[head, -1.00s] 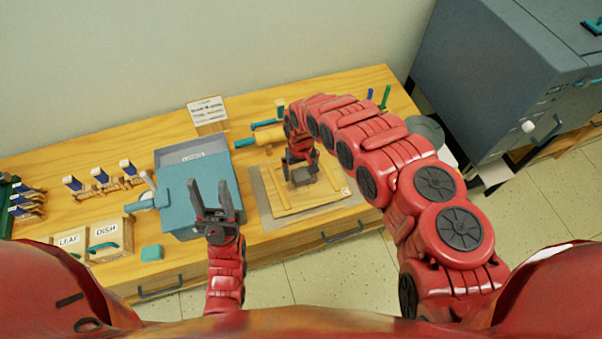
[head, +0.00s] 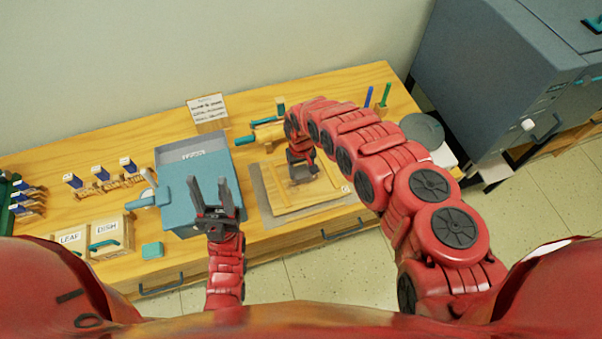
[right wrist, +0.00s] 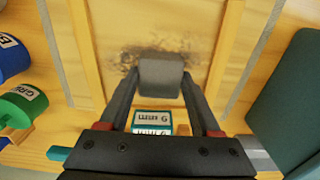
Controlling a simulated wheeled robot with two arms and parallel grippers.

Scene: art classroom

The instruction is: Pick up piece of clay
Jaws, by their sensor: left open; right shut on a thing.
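The piece of clay is a small grey block (right wrist: 161,75) between the fingertips of my right gripper (right wrist: 160,88) in the right wrist view. The gripper is shut on it, over a wooden board with a dark smudge beside the clay. In the head view my right gripper (head: 302,176) is above the wooden board (head: 285,205); there the clay is mostly hidden by the gripper and hard to make out. My left gripper (head: 211,184) is open and empty, in front of a blue box.
The blue box (head: 178,200) stands left of the board. Drawers labelled LEAF and DISH (head: 107,232) and a teal block (head: 152,250) are at the front left. A rolling pin (head: 262,134) lies behind the board. A round grey disc (head: 424,130) lies at the right.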

